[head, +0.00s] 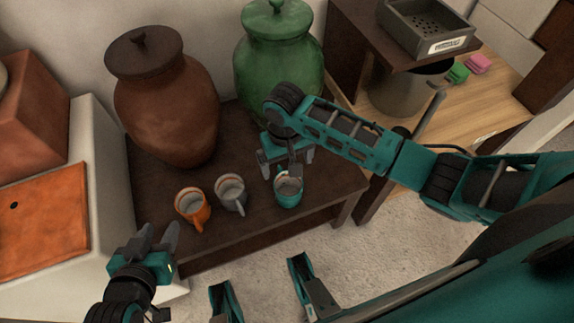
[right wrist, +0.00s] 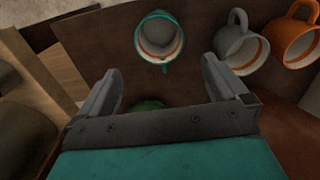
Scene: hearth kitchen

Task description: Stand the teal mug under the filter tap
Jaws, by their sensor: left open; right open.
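The teal mug (head: 288,191) stands upright on the dark wooden bench (head: 255,224), near its front edge. It is also at the top of the right wrist view (right wrist: 160,40), empty, its handle pointing towards my right gripper. My right gripper (head: 282,171) is open just behind and above the mug. In the right wrist view the handle lies between its fingertips (right wrist: 160,69), with no visible contact. My left gripper (head: 160,238) is open and empty at the bench's front left. I cannot make out a filter tap; the green jar's (head: 279,65) lower front is partly hidden by my right arm.
A grey mug (head: 230,193) and an orange mug (head: 192,206) stand left of the teal mug. A brown lidded jar (head: 166,108) stands behind them. A metal pot (head: 408,92), a grey tray (head: 424,30) and pink and green blocks are at the back right.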

